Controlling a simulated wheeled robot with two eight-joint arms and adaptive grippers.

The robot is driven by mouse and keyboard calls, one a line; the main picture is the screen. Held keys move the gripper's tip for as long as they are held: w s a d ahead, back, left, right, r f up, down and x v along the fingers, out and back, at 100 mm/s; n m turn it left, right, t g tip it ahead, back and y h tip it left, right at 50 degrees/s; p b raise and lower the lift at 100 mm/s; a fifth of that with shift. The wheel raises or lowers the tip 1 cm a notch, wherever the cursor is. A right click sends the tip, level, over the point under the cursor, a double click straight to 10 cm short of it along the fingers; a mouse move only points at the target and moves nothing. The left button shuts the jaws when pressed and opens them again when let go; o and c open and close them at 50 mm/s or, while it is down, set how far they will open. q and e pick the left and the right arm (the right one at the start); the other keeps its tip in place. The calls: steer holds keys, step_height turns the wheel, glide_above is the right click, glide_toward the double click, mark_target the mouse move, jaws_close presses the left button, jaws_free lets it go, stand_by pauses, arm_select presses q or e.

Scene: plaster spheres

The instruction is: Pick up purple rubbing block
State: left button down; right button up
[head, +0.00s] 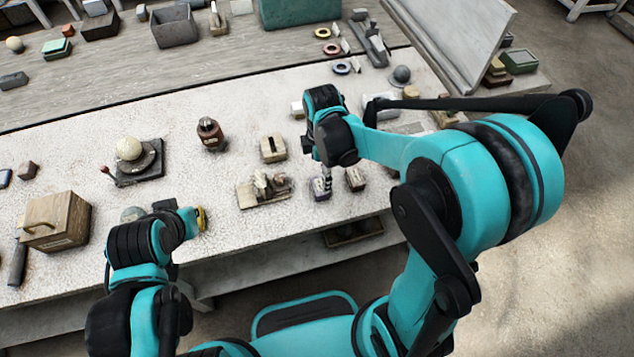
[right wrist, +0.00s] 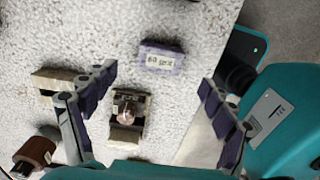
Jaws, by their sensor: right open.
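The purple rubbing block (head: 320,188) is small, with a white label on it, and sits on the speckled bench near its front edge. It also shows in the right wrist view (right wrist: 161,58), lying between and a little beyond the fingertips. My right gripper (head: 325,172) is above the block, partly hidden by its own wrist. In the right wrist view it is open and empty (right wrist: 157,82), with the two fingers wide apart. My left gripper (head: 197,217) is over the front left of the bench; its jaws are not clear.
A cream block (head: 273,148) and a brown bottle (head: 210,134) stand further back. A wooden box (head: 57,221) is at far left.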

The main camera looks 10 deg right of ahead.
mark_target(319, 185)
step_height(319, 185, down, 3)
steer(key=shift+r+b, duration=0.1)
steer(key=shift+b, duration=0.45)
step_height(319, 185, down, 4)
steer(key=shift+a+f+b, duration=0.15)
steer(key=shift+f+b, duration=0.05)
steer(key=shift+b, duration=0.9)
steer(key=shift+f, duration=0.4)
steer(key=shift+r, duration=0.1)
steer(key=shift+c, duration=0.8)
steer(key=c, duration=1.2)
